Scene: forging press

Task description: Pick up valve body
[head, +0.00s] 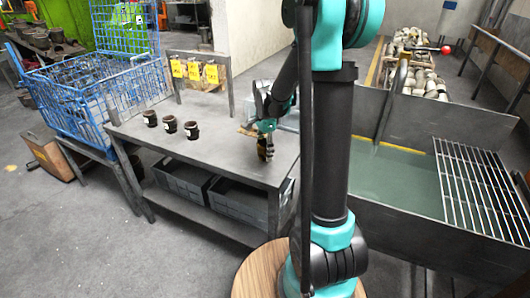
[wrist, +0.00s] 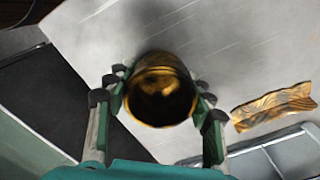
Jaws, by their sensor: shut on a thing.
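The valve body (wrist: 160,88) is a dark, brass-toned round part with an open mouth facing the camera in the wrist view. My gripper (wrist: 160,95) has its fingers on both sides of it, shut on it. In the head view my gripper (head: 265,130) points down over the right part of the grey table, with the valve body (head: 264,148) below it, partly hidden by the fingers. I cannot tell whether the valve body touches the table top.
Three dark cylindrical parts with white labels (head: 170,124) stand at the table's (head: 225,140) left. A crumpled brown piece (wrist: 273,105) lies near my gripper. Grey crates (head: 185,180) sit below. A blue wire basket (head: 85,100) is left, a tank with a grate (head: 480,190) right.

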